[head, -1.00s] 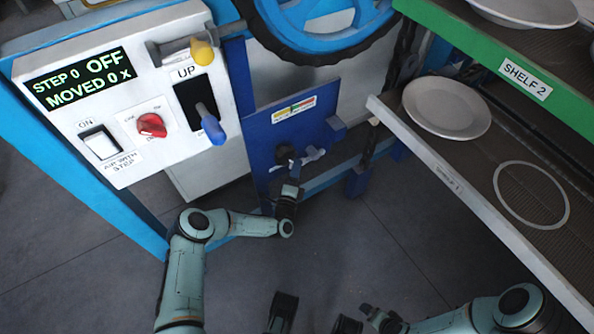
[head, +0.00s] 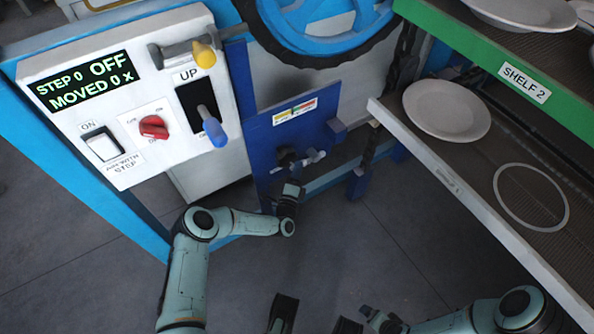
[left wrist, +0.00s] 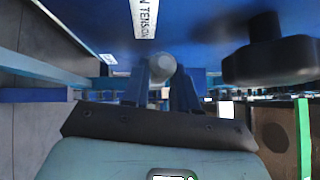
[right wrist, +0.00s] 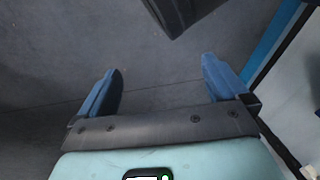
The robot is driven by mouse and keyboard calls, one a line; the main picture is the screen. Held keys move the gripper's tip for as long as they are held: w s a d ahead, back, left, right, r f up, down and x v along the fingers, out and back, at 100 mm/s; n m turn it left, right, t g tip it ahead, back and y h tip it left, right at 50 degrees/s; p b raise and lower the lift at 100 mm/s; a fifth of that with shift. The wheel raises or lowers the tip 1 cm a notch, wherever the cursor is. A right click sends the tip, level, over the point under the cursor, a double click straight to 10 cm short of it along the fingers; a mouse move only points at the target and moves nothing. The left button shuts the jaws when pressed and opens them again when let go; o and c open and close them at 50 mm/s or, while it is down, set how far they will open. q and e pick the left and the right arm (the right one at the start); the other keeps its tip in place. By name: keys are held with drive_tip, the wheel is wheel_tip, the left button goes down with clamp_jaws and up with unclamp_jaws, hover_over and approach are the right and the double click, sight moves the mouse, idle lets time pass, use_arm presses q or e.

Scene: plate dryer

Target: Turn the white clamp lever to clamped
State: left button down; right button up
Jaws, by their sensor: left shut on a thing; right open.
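The white clamp lever (head: 315,157) sits low on the blue panel in the head view, beside a dark knob (head: 284,156). My left gripper (head: 291,186) reaches it from below. In the left wrist view the fingers (left wrist: 161,80) are shut on the lever's pale rounded end (left wrist: 160,63). The fingers hide part of the lever, and its exact angle is hard to tell. My right gripper (right wrist: 162,68) is open and empty above the grey floor, away from the panel.
A white control box (head: 130,95) with switches stands left of the panel. A blue handwheel (head: 325,25) is above. A shelf with a plate (head: 446,110) stands at the right. The dark knob (left wrist: 275,55) is close to my left gripper in its wrist view.

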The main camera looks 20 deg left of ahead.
use_arm(q)
drive_tip(key=shift+w+d+r+m+g+p, duration=0.1)
drive_tip(key=shift+w+r+m+g+p, duration=0.1)
drive_tip(key=shift+r+m+g+p, duration=0.9)
drive_tip(key=shift+w+d+r+m+g+p, duration=0.15)
drive_tip(key=shift+w+r+m+g+p, duration=0.3)
drive_tip(key=shift+p, duration=1.2)
drive_tip(key=shift+d+r+m+g+p, duration=0.1)
drive_tip(key=shift+r+m+g+p, duration=0.55)
drive_tip(key=shift+r+p, duration=0.6)
use_arm(e)
drive_tip(key=s+a+r+g+y, duration=0.1)
drive_tip(key=s+a+r+g, duration=0.2)
drive_tip(key=s+r, duration=0.6)
drive_tip(key=shift+s+a+r+n+g+y, duration=0.15)
drive_tip(key=shift+s+a+n+g+y, duration=0.2)
drive_tip(key=shift+s+a, duration=0.6)
use_arm(q)
drive_tip(key=shift+f, duration=0.2)
drive_tip(key=c, duration=0.9)
unclamp_jaws()
drive_tip(key=shift+f, duration=0.1)
drive_tip(key=shift+o, duration=0.2)
drive_tip(key=p+v, duration=0.2)
drive_tip(key=v, duration=1.1)
drive_tip(key=shift+r, duration=0.3)
use_arm(e)
drive_tip(key=shift+s+r, duration=0.3)
drive_tip(key=shift+r, duration=0.55)
